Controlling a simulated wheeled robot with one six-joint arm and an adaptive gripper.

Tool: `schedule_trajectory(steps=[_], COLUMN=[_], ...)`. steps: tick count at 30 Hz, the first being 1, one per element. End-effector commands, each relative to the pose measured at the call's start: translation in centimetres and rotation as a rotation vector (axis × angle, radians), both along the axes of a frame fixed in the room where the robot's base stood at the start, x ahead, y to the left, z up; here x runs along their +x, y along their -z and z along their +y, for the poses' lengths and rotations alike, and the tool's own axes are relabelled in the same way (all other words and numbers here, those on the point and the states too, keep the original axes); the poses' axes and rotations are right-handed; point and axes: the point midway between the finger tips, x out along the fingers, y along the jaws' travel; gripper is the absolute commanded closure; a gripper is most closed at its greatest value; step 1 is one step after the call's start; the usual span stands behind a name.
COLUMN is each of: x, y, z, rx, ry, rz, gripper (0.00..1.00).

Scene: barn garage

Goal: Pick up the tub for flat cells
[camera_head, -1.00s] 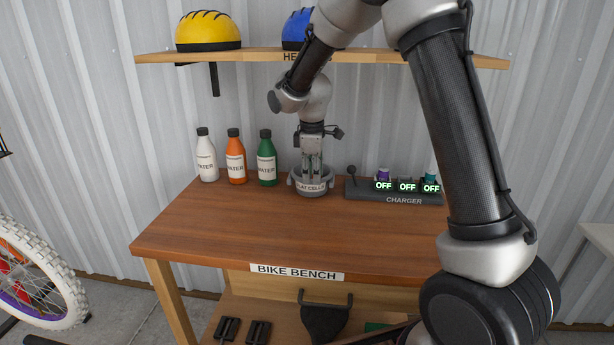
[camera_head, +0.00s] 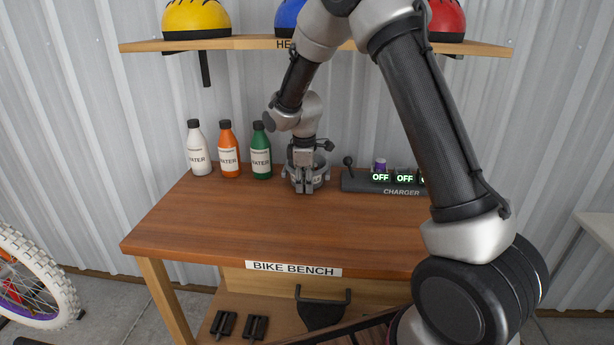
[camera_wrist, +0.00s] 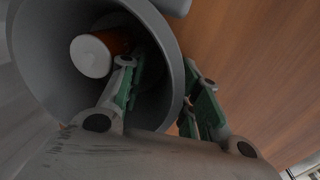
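The tub for flat cells (camera_head: 322,174) is a grey round tub on the bike bench, between the green bottle and the charger. My gripper (camera_head: 304,186) is at its near side and hides most of its front and label. In the wrist view the tub (camera_wrist: 42,62) fills the upper left, and a cell with a white end and an orange-brown body (camera_wrist: 92,56) lies inside. My gripper (camera_wrist: 163,92) straddles the tub wall, one finger inside and one outside. The fingers are apart, with a gap showing beside the wall.
White (camera_head: 199,152), orange (camera_head: 228,155) and green (camera_head: 260,155) bottles stand left of the tub. The charger (camera_head: 365,185), with a knobbed lever and OFF displays, lies close on the right. A helmet shelf (camera_head: 240,44) hangs above. The bench front (camera_head: 240,225) is clear.

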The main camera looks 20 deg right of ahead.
Motion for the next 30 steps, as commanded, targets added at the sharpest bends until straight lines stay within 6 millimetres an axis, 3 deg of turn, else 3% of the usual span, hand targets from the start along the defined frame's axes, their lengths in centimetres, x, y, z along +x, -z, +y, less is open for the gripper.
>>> schedule_trajectory(steps=[2, 8, 22, 30], x=[0.0, 0.0, -0.2, -0.7], y=[0.0, 0.0, -0.4, -3.1], z=[0.0, 0.0, 0.1, 0.3], rx=[0.000, 0.000, 0.000, 0.001], ry=[0.000, 0.000, -0.001, -0.001], rz=[0.000, 0.000, -0.001, -0.003], gripper=[0.67, 1.00, 1.00, 1.00])
